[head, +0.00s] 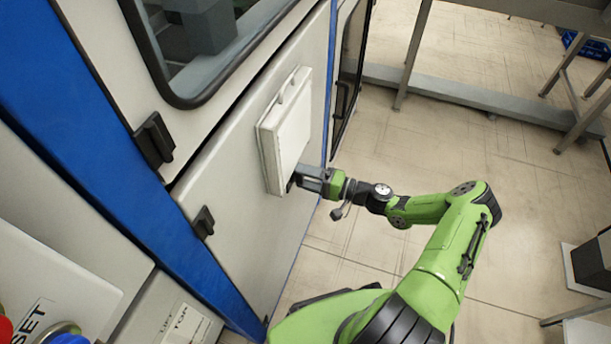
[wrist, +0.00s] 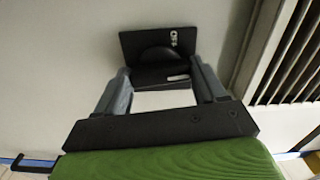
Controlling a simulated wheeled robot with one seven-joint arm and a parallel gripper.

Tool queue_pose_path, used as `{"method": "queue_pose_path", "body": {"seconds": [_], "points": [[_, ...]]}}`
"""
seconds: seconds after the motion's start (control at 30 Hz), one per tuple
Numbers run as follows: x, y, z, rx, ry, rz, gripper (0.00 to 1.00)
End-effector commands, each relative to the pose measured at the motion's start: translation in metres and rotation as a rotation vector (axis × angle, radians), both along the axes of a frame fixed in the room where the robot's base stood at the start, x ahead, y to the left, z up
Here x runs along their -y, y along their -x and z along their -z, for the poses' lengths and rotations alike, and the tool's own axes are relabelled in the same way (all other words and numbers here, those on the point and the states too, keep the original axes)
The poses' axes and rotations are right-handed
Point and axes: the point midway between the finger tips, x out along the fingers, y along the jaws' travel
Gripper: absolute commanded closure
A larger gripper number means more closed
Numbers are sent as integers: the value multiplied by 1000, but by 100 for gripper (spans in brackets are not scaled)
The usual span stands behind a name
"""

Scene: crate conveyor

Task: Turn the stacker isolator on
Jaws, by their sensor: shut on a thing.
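The stacker isolator shows in the wrist view as a black plate (wrist: 130,44) with a rounded dark knob (wrist: 157,54) and small white lettering at its upper right. A short white mark shows lower on the dark part. I cannot read the setting for certain. My gripper (wrist: 160,74) has its grey fingers on either side of the knob and is shut on it. In the head view my gripper (head: 308,180) reaches the cabinet panel just below and right of a white box; the isolator is mostly hidden there.
The white box (head: 287,132) stands out from the cabinet door (head: 235,185) close above my gripper. Black latches (head: 154,140) sit at the door's left edge. A louvred vent (wrist: 290,55) is right of the isolator. Open floor (head: 400,150) lies to the right.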

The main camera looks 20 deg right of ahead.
Motion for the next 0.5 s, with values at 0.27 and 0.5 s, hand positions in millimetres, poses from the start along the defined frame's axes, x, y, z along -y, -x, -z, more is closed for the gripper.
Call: {"method": "queue_pose_path", "body": {"seconds": [0.27, 0.5], "points": [[0, 0, 0, -76, -55, 1, 60], [0, 0, 0, -93, -68, 1, 60]]}}
